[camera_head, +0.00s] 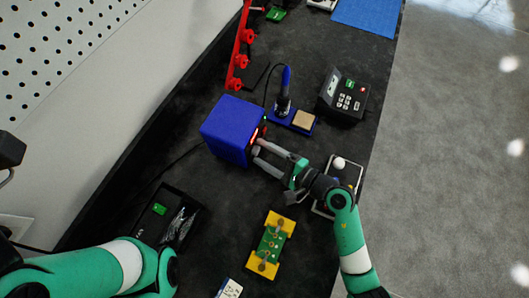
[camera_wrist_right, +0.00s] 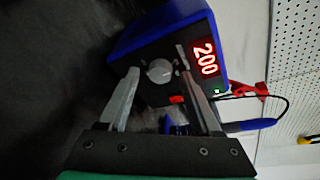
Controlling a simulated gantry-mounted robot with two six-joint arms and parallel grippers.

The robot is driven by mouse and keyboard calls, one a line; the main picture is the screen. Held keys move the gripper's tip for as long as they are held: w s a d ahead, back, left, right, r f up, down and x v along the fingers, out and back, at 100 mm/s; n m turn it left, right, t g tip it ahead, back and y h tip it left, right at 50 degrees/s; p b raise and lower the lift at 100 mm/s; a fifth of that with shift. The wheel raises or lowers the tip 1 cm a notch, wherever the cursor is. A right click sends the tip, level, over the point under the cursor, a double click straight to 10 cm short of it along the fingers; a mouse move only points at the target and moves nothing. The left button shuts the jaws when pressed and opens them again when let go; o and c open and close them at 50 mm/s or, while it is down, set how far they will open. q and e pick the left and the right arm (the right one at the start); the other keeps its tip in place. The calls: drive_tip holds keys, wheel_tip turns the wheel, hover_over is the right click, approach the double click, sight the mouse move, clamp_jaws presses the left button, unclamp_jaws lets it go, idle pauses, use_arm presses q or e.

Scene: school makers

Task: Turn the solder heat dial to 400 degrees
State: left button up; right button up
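The blue solder station (camera_head: 228,128) stands left of centre in the head view, its front turned toward my right gripper. In the right wrist view the station (camera_wrist_right: 150,40) shows a red display (camera_wrist_right: 204,58) reading 200. Its round silver heat dial (camera_wrist_right: 159,71) is beside the display and a red switch (camera_wrist_right: 176,99). My right gripper (camera_head: 260,153) is open at the station's front. In the wrist view its two fingers lie on either side of the dial; contact with it cannot be told. My left arm shows at lower left in the head view, but its gripper is out of view.
A soldering iron (camera_head: 284,95) stands in its holder beside a sponge (camera_head: 304,120). A yellow-and-green board holder (camera_head: 271,245) lies nearer me. A red rack (camera_head: 239,60) stands behind the station. A framed tray is under my right arm.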

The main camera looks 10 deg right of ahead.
clamp_jaws()
drive_tip(key=shift+r, duration=0.1)
drive_tip(key=shift+r+m+g+p, duration=0.15)
drive_tip(key=shift+m+g+p, duration=0.3)
drive_tip(key=shift+p, duration=0.6)
drive_tip(key=shift+w+d+m+p, duration=0.1)
drive_tip(key=shift+m+p, duration=0.55)
drive_tip(key=shift+p, duration=0.1)
drive_tip(key=shift+m+g+y+p, duration=0.3)
drive_tip(key=shift+m+g+p, duration=0.15)
drive_tip(key=shift+m+p, duration=0.35)
drive_tip(key=shift+m+g+p, duration=0.3)
drive_tip(key=shift+m+p, duration=0.15)
drive_tip(key=shift+m, duration=0.15)
drive_tip(key=shift+y, duration=0.3)
drive_tip(key=shift+f, duration=0.2)
